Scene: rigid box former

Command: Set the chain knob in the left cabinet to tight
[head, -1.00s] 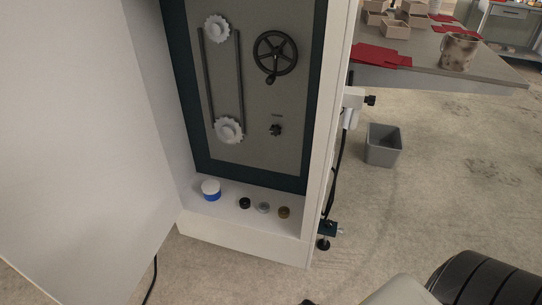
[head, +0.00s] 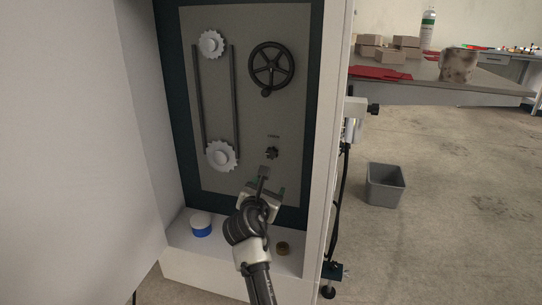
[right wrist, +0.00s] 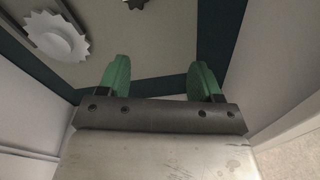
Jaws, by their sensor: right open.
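The chain knob (head: 272,153) is a small black lobed knob on the grey panel of the open cabinet, under a tiny label that is too small to read. Its edge also shows at the top of the right wrist view (right wrist: 138,3). My right gripper (head: 266,180) is just below the knob in the head view, open and empty, its fingers apart from the knob. Its two green fingers (right wrist: 160,78) point toward the panel in the right wrist view. My left gripper is not in view.
A black handwheel (head: 271,66) sits above the knob, and a chain with two white sprockets (head: 221,156) runs to its left. A blue-white tub (head: 201,224) and a brown cap (head: 283,248) stand on the cabinet floor. The open door (head: 75,130) bounds the left.

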